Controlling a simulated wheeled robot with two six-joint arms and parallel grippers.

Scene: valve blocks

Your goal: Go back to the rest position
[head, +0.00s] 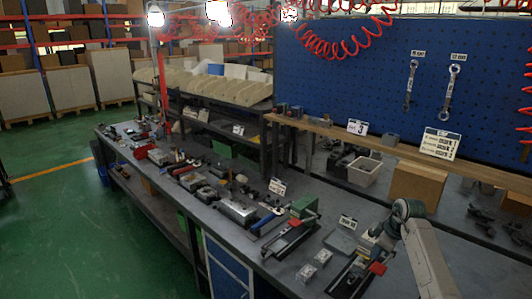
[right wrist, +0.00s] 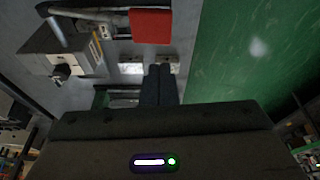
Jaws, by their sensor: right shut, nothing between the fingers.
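My right arm comes into the head view at the lower right. Its gripper (head: 372,241) is over the near right part of the workbench, partly hidden by the wrist. In the right wrist view the two dark fingers (right wrist: 158,84) lie together, shut, with nothing between them. Beyond their tips are small silver valve blocks (right wrist: 131,68), standing on the bench; they also show in the head view (head: 322,256). A red part (head: 377,268) sits just below the gripper in the head view, and in the right wrist view (right wrist: 150,26). My left gripper is not in view.
The long grey workbench (head: 262,262) carries many tools and fixtures, among them a green-topped vise (head: 304,206). A blue pegboard (head: 340,75) with two wrenches stands behind. A white bin (head: 364,171) and a cardboard box (head: 417,184) are at the back. Green floor is open at left.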

